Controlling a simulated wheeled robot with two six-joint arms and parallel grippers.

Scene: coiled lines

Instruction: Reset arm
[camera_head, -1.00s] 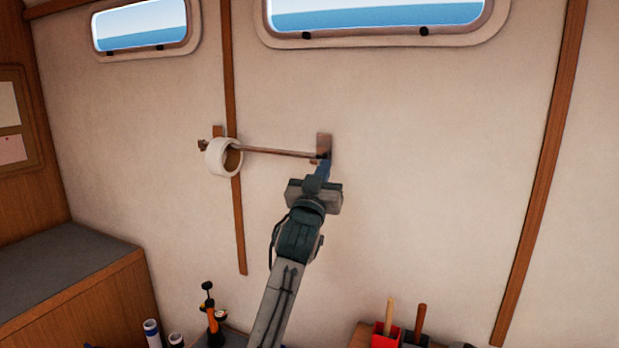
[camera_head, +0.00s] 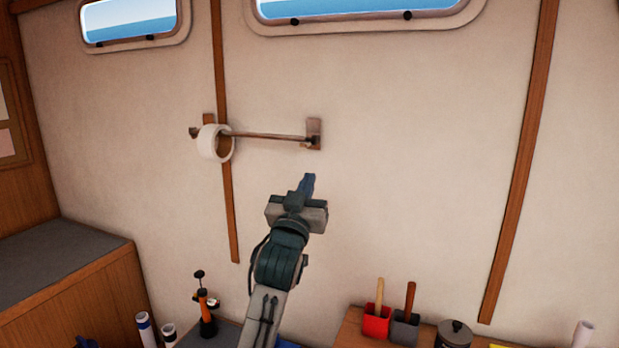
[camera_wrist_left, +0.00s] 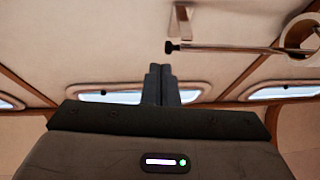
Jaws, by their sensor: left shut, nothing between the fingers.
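My left gripper (camera_head: 308,183) is raised in front of the pale wall, below the right end of a wall-mounted rod (camera_head: 270,136). Its two dark fingers are together with nothing between them, as the left wrist view (camera_wrist_left: 161,84) also shows. The gripper is apart from the rod. A white ring-shaped roll (camera_head: 207,143) hangs around the rod near its left end. The roll is partly cut off at the right edge of the left wrist view (camera_wrist_left: 300,32). My right gripper does not show.
Below stand an orange and black tool (camera_head: 206,310), a red holder (camera_head: 376,322), a grey holder (camera_head: 404,328) and a dark lidded pot (camera_head: 454,333). A wooden bench (camera_head: 85,297) is at the left. The wall right of the gripper is clear up to a wooden strip (camera_head: 520,170).

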